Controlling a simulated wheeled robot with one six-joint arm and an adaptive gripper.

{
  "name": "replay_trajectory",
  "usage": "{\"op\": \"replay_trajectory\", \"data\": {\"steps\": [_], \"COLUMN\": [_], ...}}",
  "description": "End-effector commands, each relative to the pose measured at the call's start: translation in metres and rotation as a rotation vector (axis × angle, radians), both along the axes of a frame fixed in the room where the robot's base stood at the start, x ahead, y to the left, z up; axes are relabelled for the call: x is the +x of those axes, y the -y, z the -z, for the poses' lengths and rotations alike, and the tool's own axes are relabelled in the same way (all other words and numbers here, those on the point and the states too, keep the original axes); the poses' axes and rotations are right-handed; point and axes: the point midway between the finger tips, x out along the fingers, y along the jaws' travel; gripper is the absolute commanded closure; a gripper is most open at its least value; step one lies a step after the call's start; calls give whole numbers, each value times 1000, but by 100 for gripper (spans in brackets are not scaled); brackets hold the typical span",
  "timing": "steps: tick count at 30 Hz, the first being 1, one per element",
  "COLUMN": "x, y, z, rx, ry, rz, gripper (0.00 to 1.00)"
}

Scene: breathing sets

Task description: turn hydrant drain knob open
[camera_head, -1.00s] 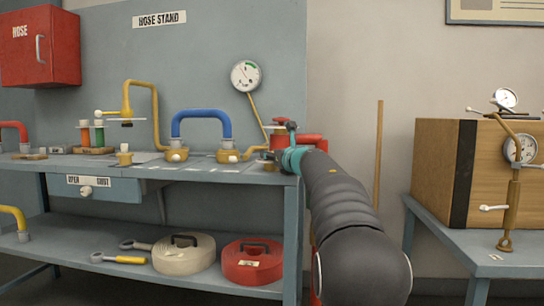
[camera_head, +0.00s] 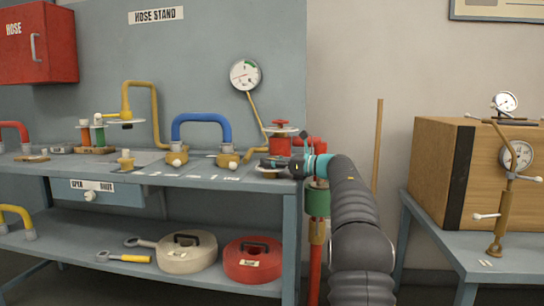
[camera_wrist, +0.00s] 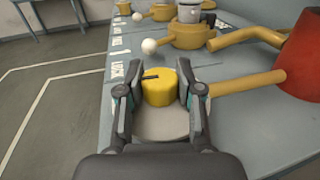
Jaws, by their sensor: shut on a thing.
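A yellow drain knob (camera_wrist: 158,87) with a dark mark on its top stands on a pale round base, seen in the wrist view. My gripper (camera_wrist: 157,92) has its two fingers on either side of the knob and is shut on it. A yellow pipe runs from the red hydrant body (camera_wrist: 302,58) toward the knob. In the head view the red hydrant with its handwheel (camera_head: 280,140) stands at the right end of the bench. My gripper (camera_head: 272,163) is low in front of it there and mostly hides the knob.
The bench (camera_head: 210,180) carries a blue bent pipe (camera_head: 202,118) and yellow fittings left of the hydrant. Hose rolls lie on the shelf below. A green and red post (camera_head: 317,200) stands by the bench's right end. A wooden crate (camera_head: 430,170) is farther right.

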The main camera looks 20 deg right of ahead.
Motion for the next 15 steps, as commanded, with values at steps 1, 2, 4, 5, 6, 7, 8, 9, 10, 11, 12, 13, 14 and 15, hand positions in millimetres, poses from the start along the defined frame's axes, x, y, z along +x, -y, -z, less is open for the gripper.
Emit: {"op": "replay_trajectory", "data": {"steps": [1,2,4,5,6,7,8,9,10,11,12,13,14,15], "x": [0,0,0,0,0,0,0,0,0,0,0,0,0,0], "y": [-1,-1,-1,-1,-1,-1,-1,-1,-1,-1,-1,-1,-1,-1], "z": [-2,-2,-2,-2,-2,-2,-1,-1,-1,-1,-1,-1,-1,-1], "rx": [1,1,1,1,1,1,1,1,1,1,0,0,0,0], "ry": [2,2,3,4,4,4,4,4,4,4,3,3,3,3], "rz": [-7,-10,-14,-15,-16,-16,-16,-16,-16,-16,-16,-16,-16,-16], "gripper": [99,99,99,99,99,99,99,99,99,99,99,99,99,60]}}
